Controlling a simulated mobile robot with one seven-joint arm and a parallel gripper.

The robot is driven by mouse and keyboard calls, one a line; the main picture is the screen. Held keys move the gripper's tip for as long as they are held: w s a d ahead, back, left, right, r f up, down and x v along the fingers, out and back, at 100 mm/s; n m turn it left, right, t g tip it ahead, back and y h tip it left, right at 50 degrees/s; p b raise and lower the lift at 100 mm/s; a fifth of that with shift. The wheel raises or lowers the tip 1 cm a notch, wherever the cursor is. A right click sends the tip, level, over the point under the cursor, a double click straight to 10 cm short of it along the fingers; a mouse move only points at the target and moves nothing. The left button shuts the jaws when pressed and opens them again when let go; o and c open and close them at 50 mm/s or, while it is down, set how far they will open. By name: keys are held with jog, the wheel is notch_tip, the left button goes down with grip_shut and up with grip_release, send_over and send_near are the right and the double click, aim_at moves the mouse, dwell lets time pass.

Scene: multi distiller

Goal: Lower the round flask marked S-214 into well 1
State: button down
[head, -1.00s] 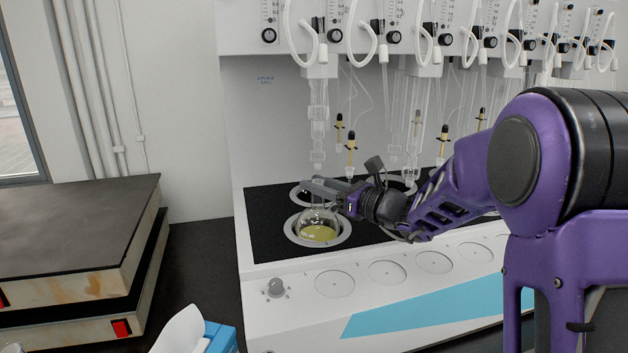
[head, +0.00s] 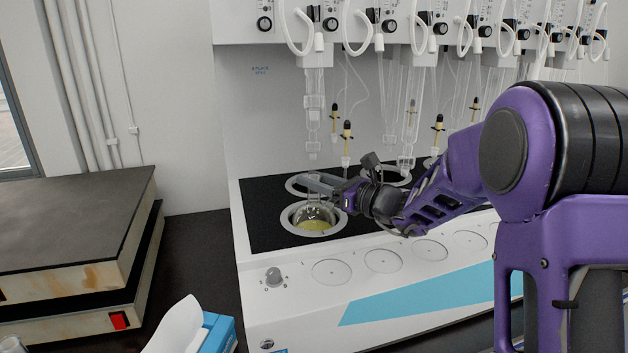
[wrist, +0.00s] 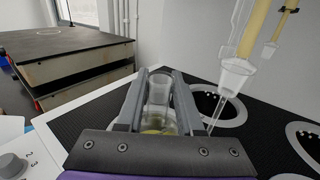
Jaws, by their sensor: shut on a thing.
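The round flask (head: 312,226) is clear glass with yellow liquid in it. It sits low inside the front left well (head: 291,218), whose pale ring surrounds it in the head view. My gripper (head: 318,184) is shut on the flask's neck from the right. In the wrist view the flask's neck (wrist: 158,90) stands between the two grey fingers of my gripper (wrist: 158,84), with yellow liquid below. I cannot read any marking on the flask. Whether its bottom rests on the well is hidden.
Glass columns (head: 313,110) hang above and behind the wells; one glass joint (wrist: 236,74) is close to my gripper in the wrist view. An empty well (wrist: 232,112) lies beside the flask. Stacked hot plates (head: 75,215) and a blue tissue box (head: 220,333) stand at left.

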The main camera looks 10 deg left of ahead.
jog(key=shift+f, duration=0.1)
jog(key=shift+c, duration=2.3)
grip_release()
jog(key=shift+f, duration=0.1)
jog(key=shift+d, duration=0.1)
jog(key=p+v, duration=0.1)
jog(key=v, duration=1.6)
jog(key=shift+s, duration=0.15)
